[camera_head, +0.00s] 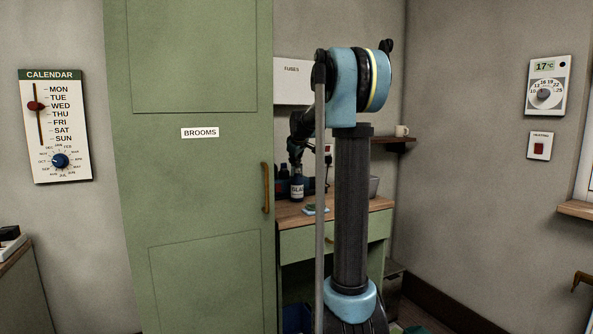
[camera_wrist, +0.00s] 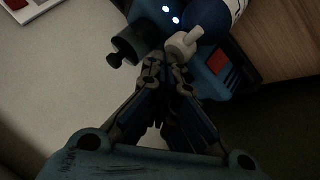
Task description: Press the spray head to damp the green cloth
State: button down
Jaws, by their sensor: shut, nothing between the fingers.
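A dark spray bottle with a white label (camera_head: 297,190) stands on the wooden bench top. In the wrist view its dark blue body (camera_wrist: 222,14) shows at the top right, with the pale spray head (camera_wrist: 185,44) beside my fingertips. The green cloth (camera_head: 316,210) lies on the bench right of the bottle, partly behind my arm; I do not see it in the wrist view. My gripper (camera_wrist: 165,66) is shut and empty, close to the spray head; I cannot tell whether they touch. In the head view my gripper (camera_head: 296,168) is just above the bottle.
The tall green brooms cupboard (camera_head: 195,200) stands left of the bench. A blue-black device with a red switch (camera_wrist: 220,64) sits close by the spray head.

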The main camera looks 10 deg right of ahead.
jog(key=shift+f, duration=0.3)
jog(key=shift+r, duration=0.4)
dwell(0.4)
jog(key=shift+r, duration=3.05)
